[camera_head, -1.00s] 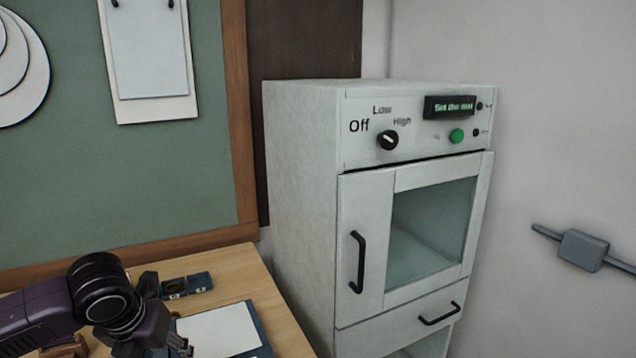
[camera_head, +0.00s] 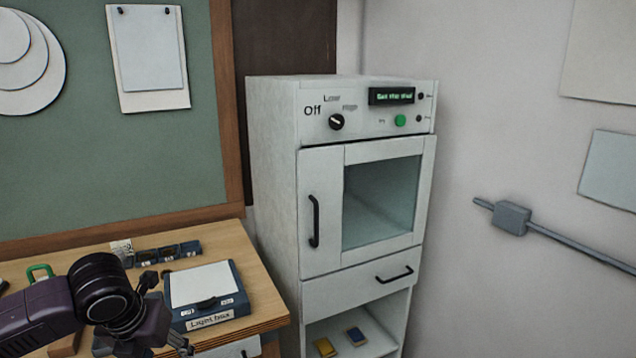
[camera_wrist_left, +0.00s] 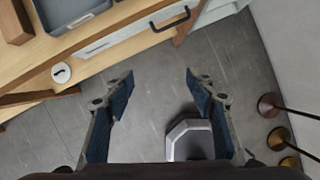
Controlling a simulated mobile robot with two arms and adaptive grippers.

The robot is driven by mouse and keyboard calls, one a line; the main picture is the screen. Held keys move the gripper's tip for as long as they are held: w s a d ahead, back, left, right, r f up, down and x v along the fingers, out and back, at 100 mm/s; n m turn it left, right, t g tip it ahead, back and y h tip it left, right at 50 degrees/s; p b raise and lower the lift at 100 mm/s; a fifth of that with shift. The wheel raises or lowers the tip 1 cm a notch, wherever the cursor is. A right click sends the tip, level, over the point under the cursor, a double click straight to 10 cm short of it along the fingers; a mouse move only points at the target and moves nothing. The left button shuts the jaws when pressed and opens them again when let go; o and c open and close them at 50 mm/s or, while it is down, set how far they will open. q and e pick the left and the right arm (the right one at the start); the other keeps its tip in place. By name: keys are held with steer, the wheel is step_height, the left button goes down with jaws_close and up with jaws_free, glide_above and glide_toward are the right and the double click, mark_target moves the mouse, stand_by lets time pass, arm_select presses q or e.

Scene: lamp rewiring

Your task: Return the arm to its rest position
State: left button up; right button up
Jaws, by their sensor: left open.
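My left arm comes in at the lower left of the head view. Its gripper (camera_head: 168,346) is at the bottom edge, in front of the wooden table, and partly cut off. The wooden table (camera_wrist_left: 118,38) lies beyond the fingertips in that view. My right gripper is in neither view.
A labelled box (camera_head: 209,313) and small dark holders (camera_head: 165,252) sit on the table. A white cabinet (camera_head: 270,180) with its glass door shut stands right of it. In the wrist view, several round-based brown stands (camera_wrist_left: 270,105) are at right; open floor lies between.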

arm_select(q)
steer(key=w+d+f+n+t+h, duration=0.1)
steer(key=w+d+f+n, duration=0.1)
steer(key=w+f+n, duration=0.45)
steer(key=w+d+f+n+t+h, duration=0.15)
steer(key=w+f+n, duration=0.25)
steer(key=f, duration=0.5)
steer(key=s+a+f+n+y, duration=0.1)
steer(key=s+f+n, duration=0.3)
steer(key=f, duration=0.7)
steer(key=s+a+f+n+y, duration=0.1)
steer(key=s+f+n, duration=0.1)
steer(key=f+n, duration=0.6)
steer(key=s+f+n+g, duration=0.4)
steer(key=s+f+n, duration=0.2)
steer(key=s+f, duration=1.75)
steer(key=s+d+f+n+g, duration=0.1)
steer(key=s+d+f+n, duration=0.1)
steer(key=s, duration=1.1)
steer(key=s+d+f+n+g, duration=0.1)
steer(key=s+f+n, duration=0.1)
steer(key=s, duration=1.1)
steer(key=shift+s+d+f, duration=0.35)
steer(key=shift+s+f, duration=0.05)
steer(key=shift+f, duration=0.35)
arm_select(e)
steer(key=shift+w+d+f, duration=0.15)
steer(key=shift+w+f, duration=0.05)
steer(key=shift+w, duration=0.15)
